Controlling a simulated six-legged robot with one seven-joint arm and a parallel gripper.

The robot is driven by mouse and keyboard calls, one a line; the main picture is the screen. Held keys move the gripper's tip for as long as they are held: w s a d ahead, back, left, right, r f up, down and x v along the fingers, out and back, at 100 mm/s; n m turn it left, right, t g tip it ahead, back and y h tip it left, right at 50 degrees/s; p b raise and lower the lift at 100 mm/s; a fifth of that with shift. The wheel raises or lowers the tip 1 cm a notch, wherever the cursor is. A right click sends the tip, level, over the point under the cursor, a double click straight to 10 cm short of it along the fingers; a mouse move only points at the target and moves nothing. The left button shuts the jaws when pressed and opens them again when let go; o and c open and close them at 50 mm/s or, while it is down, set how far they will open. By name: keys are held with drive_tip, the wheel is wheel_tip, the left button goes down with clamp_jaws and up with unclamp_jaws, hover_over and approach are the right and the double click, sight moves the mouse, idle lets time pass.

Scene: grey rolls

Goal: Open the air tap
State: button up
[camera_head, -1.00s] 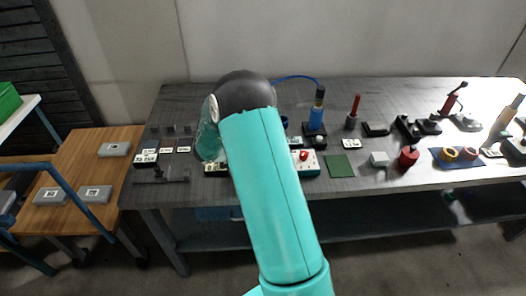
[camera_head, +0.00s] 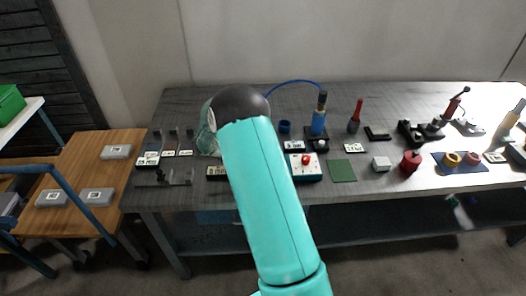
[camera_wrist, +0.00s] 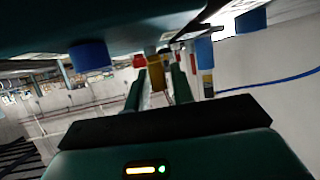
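A blue upright cylinder with a dark and yellowish top (camera_head: 319,120) stands on a dark base at the back middle of the bench. A thin blue hose (camera_head: 290,82) arcs from its top to the left, behind my arm. I cannot tell for sure which part is the air tap. In the tilted wrist view a similar blue body (camera_wrist: 204,55) hangs right of my gripper (camera_wrist: 160,88), with the blue hose (camera_wrist: 268,83) beside it. My gripper's two fingers stand apart, with a yellowish thing visible beyond the gap and no clear contact. My arm hides the gripper in the head view.
A white box with a red knob (camera_head: 305,167) stands right of my arm, near a green pad (camera_head: 341,170). A blue cup (camera_head: 285,127) is behind it. A red-handled tool (camera_head: 355,115) and a red cylinder (camera_head: 411,162) stand further right. Small plates lie left.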

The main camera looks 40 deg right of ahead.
drive_tip(key=shift+o, duration=0.8)
drive_tip(key=v, duration=1.4)
